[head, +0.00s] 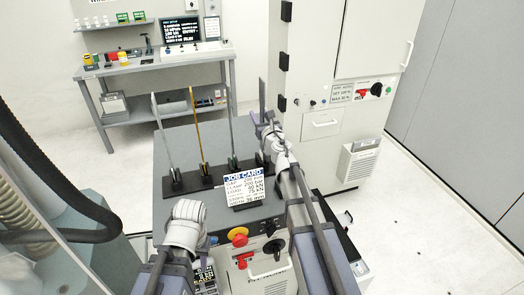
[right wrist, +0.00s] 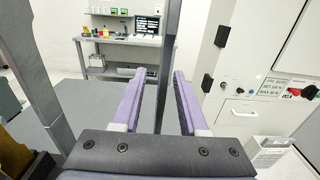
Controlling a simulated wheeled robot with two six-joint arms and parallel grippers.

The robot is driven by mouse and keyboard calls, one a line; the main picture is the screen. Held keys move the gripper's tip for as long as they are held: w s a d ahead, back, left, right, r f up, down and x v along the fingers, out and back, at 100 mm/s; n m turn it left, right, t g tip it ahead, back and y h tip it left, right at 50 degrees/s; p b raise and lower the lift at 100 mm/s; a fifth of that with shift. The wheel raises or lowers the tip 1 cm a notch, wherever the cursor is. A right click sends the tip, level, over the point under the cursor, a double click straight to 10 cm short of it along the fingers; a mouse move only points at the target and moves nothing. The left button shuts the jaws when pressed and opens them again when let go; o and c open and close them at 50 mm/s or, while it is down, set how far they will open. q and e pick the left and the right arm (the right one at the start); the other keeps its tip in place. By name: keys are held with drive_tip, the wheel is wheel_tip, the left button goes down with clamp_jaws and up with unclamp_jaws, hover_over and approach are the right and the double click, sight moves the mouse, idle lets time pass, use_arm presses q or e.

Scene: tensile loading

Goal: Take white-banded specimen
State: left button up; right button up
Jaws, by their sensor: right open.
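Several tall flat specimens stand upright in a dark rack (head: 190,181) on the grey bench top. From the left they are a grey one (head: 160,132), a yellow one (head: 196,125), a grey one (head: 230,120) and a dark grey one (head: 262,98) at the right end. I cannot make out a white band on any. My right gripper (head: 265,130) is at the right-end specimen. In the right wrist view its open fingers (right wrist: 157,100) stand either side of that dark bar (right wrist: 167,60), with gaps visible. My left arm's end (head: 187,222) is low in front of the rack; its fingers are hidden.
A job card (head: 243,186) stands in front of the rack. A red and yellow stop button (head: 238,236) sits on the console in front. A white cabinet (head: 345,45) stands close behind right. A side bench (head: 160,68) is at the back left.

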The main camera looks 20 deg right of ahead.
clamp_jaws()
idle(0.3)
idle(1.1)
